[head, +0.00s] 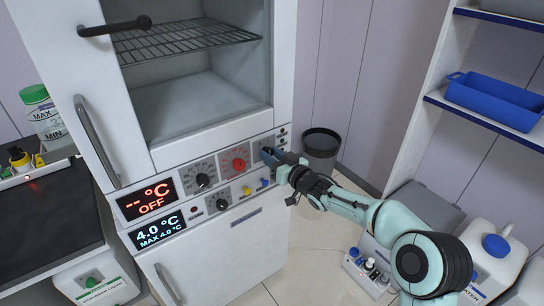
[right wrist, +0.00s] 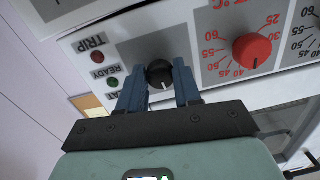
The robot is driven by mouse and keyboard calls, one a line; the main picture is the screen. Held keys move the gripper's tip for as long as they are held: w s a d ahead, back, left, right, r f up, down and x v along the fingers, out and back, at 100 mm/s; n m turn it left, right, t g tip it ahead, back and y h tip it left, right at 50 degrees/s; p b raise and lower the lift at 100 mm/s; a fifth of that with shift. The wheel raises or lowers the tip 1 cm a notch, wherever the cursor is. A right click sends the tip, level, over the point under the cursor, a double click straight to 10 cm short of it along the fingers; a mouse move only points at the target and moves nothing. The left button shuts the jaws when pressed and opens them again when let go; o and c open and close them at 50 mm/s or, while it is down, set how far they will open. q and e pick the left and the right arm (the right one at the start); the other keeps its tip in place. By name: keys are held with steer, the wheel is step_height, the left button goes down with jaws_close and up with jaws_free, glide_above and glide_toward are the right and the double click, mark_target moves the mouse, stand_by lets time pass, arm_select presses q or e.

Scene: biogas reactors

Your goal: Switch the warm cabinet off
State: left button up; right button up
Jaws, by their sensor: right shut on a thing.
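The warm cabinet (head: 195,150) is a white upright unit in the head view. Its upper display (head: 149,199) reads "-- °C" and "OFF" in red. The panel carries a black dial knob (head: 203,181), a red dial knob (head: 239,164) and, further right, a small black knob (right wrist: 159,74). My right gripper (head: 270,156) is at the panel's right end. In the right wrist view its blue fingers (right wrist: 160,88) are shut on the small black knob, one on each side. In the head view the gripper hides this knob. My left gripper is not in view.
A lower display (head: 158,231) reads 4.0 °C, with smaller knobs beside it. A grey bin (head: 321,143) stands right of the cabinet. Shelves with a blue tray (head: 493,95) are at the right. A dark bench (head: 50,215) with a bottle (head: 42,115) is at the left.

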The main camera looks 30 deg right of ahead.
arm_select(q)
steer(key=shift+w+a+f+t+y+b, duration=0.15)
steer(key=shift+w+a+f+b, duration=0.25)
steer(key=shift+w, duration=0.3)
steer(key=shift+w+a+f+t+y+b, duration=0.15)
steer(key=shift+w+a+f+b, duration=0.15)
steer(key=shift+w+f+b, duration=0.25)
arm_select(e)
steer(key=shift+n, duration=2.3)
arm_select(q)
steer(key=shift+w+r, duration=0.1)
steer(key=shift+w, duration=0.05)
arm_select(e)
steer(key=o, duration=1)
steer(key=shift+o, duration=0.2)
steer(key=shift+s, duration=0.1)
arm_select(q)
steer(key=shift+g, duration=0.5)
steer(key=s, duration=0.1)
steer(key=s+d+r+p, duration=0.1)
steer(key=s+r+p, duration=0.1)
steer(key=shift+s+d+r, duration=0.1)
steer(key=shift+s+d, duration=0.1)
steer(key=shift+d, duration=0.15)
arm_select(e)
steer(key=s+d, duration=0.1)
steer(key=s, duration=1.2)
steer(key=shift+d+r, duration=0.2)
steer(key=shift+r, duration=0.15)
